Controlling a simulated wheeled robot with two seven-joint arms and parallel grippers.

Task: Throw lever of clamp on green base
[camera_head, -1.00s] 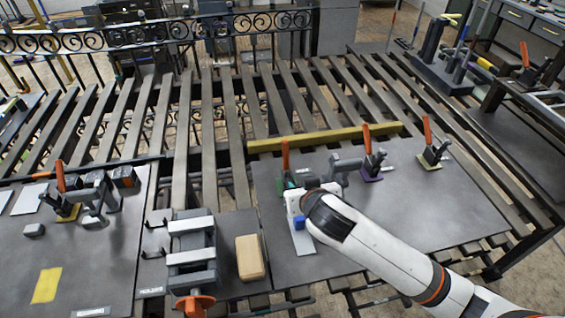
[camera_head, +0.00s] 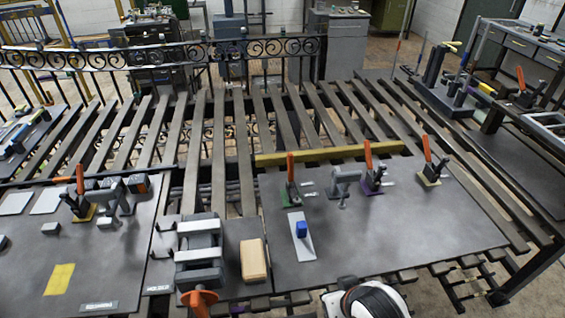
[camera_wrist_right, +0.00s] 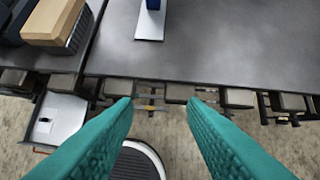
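The green-base clamp (camera_head: 291,195) stands near the back left of the right-hand dark plate (camera_head: 400,225). Its orange lever (camera_head: 290,167) points upright. My right arm shows only at the bottom edge of the head view. In the right wrist view my right gripper (camera_wrist_right: 160,102) is open and empty, its two teal fingers wide apart beyond the plate's front edge, well away from the clamp. The clamp is not seen in the wrist view. My left gripper is not in view.
A grey C-shaped clamp (camera_head: 345,178), a purple-base clamp (camera_head: 373,180) and a yellow-base clamp (camera_head: 430,176) stand to the right. A blue block (camera_head: 301,229) on a pale strip lies in front. A vise (camera_head: 200,255) and wooden block (camera_head: 253,260) are left. The plate's front right is clear.

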